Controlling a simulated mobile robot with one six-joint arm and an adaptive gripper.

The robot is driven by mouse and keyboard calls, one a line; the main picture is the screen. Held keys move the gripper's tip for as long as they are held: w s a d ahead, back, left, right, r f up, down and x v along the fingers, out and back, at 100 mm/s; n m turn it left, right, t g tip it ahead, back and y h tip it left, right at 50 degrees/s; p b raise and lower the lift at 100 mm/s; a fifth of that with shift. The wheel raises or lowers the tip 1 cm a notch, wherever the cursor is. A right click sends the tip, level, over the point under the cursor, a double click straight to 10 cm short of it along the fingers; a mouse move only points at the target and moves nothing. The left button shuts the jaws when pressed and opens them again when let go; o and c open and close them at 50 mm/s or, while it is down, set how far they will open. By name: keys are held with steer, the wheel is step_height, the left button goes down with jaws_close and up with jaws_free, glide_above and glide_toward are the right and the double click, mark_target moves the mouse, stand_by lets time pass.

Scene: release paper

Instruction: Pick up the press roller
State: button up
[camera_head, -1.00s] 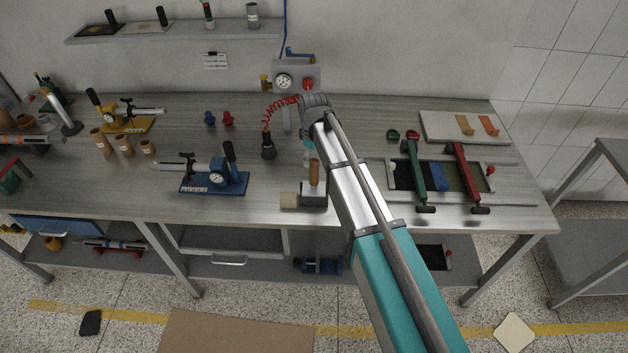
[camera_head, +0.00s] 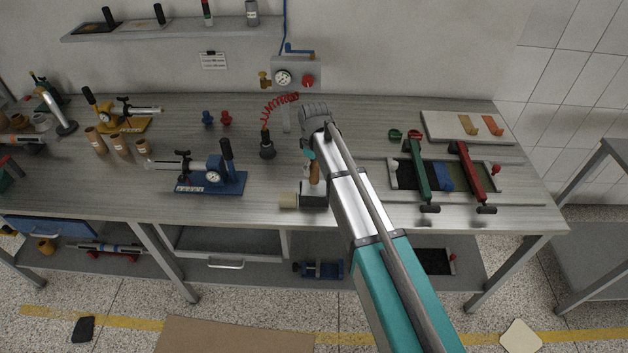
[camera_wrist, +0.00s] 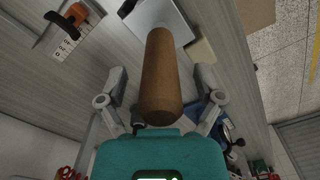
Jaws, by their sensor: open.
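The press roller (camera_head: 314,192) stands on the workbench near its front edge. It has an upright brown wooden handle, a grey metal block and a pale cylinder at its left. My gripper (camera_head: 311,160) is just above and behind the handle, partly hidden by my wrist. In the wrist view, the press roller's handle (camera_wrist: 160,70) points up toward the camera. My gripper (camera_wrist: 160,88) is open, with one finger on each side of the handle. I see gaps on both sides, so the fingers appear apart from it.
A blue-based device with a gauge (camera_head: 213,180) stands left of the roller. A black nozzle (camera_head: 267,147) on a red coiled hose is behind it. Green (camera_head: 419,172) and red (camera_head: 470,172) handled bars lie to the right. The bench (camera_head: 255,215) is bare at the front.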

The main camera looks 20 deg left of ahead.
stand_by(0.4)
jaws_close()
